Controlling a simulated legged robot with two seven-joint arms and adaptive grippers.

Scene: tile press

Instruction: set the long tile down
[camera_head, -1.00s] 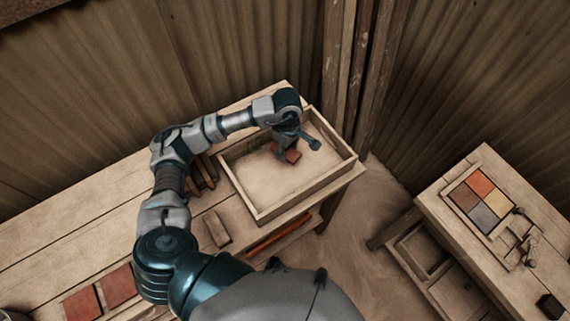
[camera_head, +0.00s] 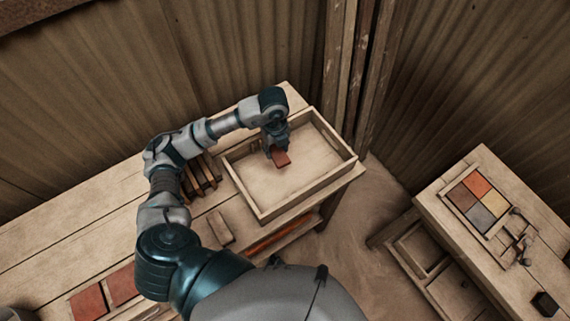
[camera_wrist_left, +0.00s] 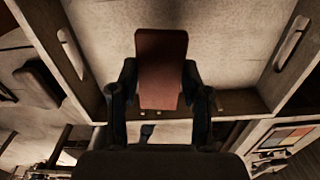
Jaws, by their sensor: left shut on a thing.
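The long tile is a red-brown slab (camera_head: 281,159); in the left wrist view the tile (camera_wrist_left: 161,66) points away from the palm. My left gripper (camera_head: 273,147) is shut on the tile, with one finger on each side of its near end in the left wrist view (camera_wrist_left: 161,92). Gripper and tile are over the shallow wooden tray (camera_head: 262,215) on the workbench. I cannot tell whether the tile touches the tray floor. My right gripper is in neither view.
Two red tiles (camera_head: 88,303) lie at the bench's lower left. A wooden block (camera_head: 220,229) lies left of the tray, and upright slats (camera_head: 205,172) stand by its left wall. A second table (camera_head: 448,221) at the right holds a panel of coloured tiles (camera_head: 478,201).

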